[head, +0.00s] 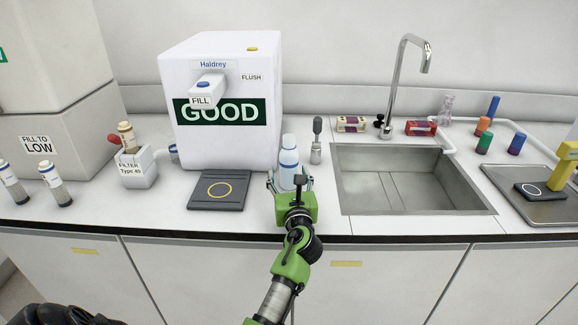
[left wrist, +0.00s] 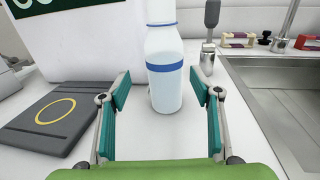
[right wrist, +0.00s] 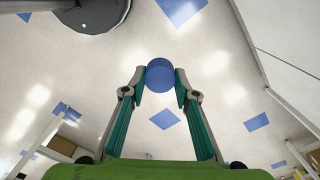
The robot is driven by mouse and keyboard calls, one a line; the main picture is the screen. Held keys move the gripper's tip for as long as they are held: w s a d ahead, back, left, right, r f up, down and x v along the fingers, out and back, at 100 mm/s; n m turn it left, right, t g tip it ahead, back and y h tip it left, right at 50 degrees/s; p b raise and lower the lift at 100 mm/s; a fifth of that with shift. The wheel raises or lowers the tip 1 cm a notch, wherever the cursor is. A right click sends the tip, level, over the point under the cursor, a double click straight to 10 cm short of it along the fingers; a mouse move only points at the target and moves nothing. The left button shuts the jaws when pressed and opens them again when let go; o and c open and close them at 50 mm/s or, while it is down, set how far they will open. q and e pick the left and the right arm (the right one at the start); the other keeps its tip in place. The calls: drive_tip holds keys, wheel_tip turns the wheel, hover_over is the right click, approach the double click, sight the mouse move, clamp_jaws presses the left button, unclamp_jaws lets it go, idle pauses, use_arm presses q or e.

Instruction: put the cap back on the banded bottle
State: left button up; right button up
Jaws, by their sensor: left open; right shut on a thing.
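My left gripper (head: 291,182) is open, with one finger on each side of the bottle's lower part; gaps show between the fingers and the bottle. My right gripper (right wrist: 160,88) is shut on a round blue cap (right wrist: 160,73) at its fingertips, seen against the floor, away from the bottle. The right gripper does not show in the head view.
A dark pad with a yellow ring (head: 219,191) lies left of the bottle. A grey-handled tool (head: 317,140) stands close on the right, then the sink (head: 408,182). The white dispenser (head: 222,75) rises behind. The counter in front is narrow.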

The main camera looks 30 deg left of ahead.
sight(290, 170)
use_arm(q)
drive_tip(key=shift+w+d+x, duration=0.1)
drive_tip(key=shift+d+x, duration=0.05)
drive_tip(key=shift+x, duration=1.15)
drive_tip(key=shift+w+d+x, duration=0.15)
drive_tip(key=shift+x, duration=1.15)
drive_tip(key=c, duration=1.4)
